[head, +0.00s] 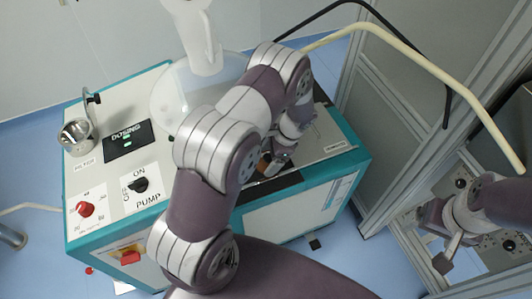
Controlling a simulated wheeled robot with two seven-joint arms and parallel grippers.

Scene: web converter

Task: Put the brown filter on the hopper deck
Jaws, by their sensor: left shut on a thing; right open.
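My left gripper (276,164) is over the right part of the teal-edged machine's top and largely hidden behind my own arm. It is shut on a small brown thing, which looks like the brown filter (263,164); only a bit of it shows. I cannot tell whether it touches the surface below. The translucent round hopper (170,98) stands at the back of the machine. The pale deck (150,82) around it is partly covered by my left arm. My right gripper (443,262) is open and empty at the lower right, away from the machine.
The panel holds a dosing display (128,140), a black pump knob (140,185) and a red knob (86,209). A metal cup (77,137) sits at the left edge. A cream hose (410,68) arches to the right. A grey frame (375,130) stands right of the machine.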

